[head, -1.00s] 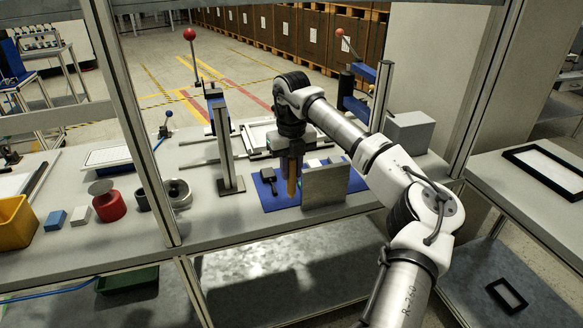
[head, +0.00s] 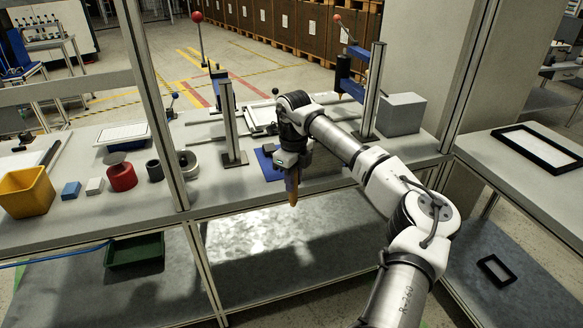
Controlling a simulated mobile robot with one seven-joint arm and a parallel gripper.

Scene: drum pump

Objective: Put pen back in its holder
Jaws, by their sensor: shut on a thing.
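My gripper (head: 290,163) is shut on the pen (head: 292,186), an orange-brown stick with its narrow end pointing down. The pen hangs nearly upright at the front edge of the bench (head: 250,188), and its lower end shows against the shelf space below. A blue mat (head: 266,164) lies on the bench behind and left of the gripper, partly covered by it. I cannot make out the pen's holder; my arm hides part of the bench to the right.
A metal post (head: 229,122) stands left of the gripper, and a frame upright (head: 160,110) is further left. A yellow bin (head: 27,192), a red cylinder (head: 121,177) and small blocks stand at the left. A grey box (head: 402,114) stands at the back right.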

